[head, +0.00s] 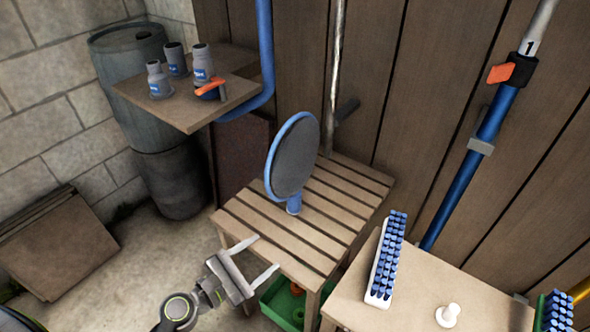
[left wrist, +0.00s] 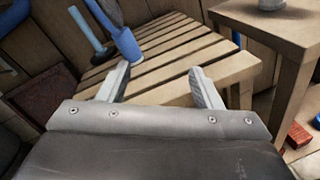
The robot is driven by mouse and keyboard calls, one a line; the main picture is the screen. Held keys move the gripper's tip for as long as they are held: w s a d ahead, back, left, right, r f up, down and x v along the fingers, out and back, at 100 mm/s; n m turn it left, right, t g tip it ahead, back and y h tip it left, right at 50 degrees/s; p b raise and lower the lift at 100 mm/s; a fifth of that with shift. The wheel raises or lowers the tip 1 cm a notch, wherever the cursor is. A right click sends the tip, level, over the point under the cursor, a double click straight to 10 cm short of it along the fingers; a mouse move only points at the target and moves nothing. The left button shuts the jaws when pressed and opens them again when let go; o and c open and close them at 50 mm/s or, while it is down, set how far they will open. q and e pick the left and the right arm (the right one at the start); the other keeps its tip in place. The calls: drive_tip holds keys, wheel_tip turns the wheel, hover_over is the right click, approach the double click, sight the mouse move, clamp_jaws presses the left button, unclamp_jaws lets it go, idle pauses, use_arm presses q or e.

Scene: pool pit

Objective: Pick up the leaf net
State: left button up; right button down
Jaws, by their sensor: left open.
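The leaf net (head: 293,158) stands upright on the slatted wooden bench (head: 345,172). It has a dark oval mesh, a blue rim and a short blue socket at its foot. My left gripper (head: 267,253) is open and empty at the front left edge of the bench, apart from the net and nearer to me. In the left wrist view the net's blue socket (left wrist: 126,43) shows beyond the left fingertip of my left gripper (left wrist: 160,70). Most of the mesh is cut off there. My right gripper is not in view.
A wooden table (head: 420,290) at the right holds a blue-bristled brush (head: 386,262) and a white knob-like piece (head: 448,315). A blue pole (head: 480,150) leans on the fence. A green crate (head: 283,303) is under the bench. A shelf with bottles (head: 190,115) is behind left.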

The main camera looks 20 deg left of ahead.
use_arm(q)
drive_tip(key=w+a+n+t+y, duration=0.1)
drive_tip(key=w+a+n+t, duration=0.1)
drive_tip(key=n, duration=0.3)
drive_tip(key=n+y+p, duration=0.1)
drive_tip(key=n+p, duration=0.1)
approach(290, 202)
drive_tip(key=x, duration=0.5)
drive_tip(key=shift+w+d, duration=0.15)
drive_tip(key=shift+d, duration=0.2)
drive_tip(key=shift+a+x, duration=0.15)
drive_tip(key=shift+x, duration=1.45)
drive_tip(key=shift+a+x, duration=0.2)
drive_tip(key=shift+x, duration=1.35)
drive_tip(key=shift+w+f, duration=0.1)
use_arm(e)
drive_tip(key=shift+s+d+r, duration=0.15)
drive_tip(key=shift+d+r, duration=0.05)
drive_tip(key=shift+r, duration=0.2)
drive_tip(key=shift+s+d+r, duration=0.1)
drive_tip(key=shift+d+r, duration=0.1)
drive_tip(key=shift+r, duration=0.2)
use_arm(q)
drive_tip(key=shift+c, duration=0.3)
drive_tip(key=c, duration=1.1)
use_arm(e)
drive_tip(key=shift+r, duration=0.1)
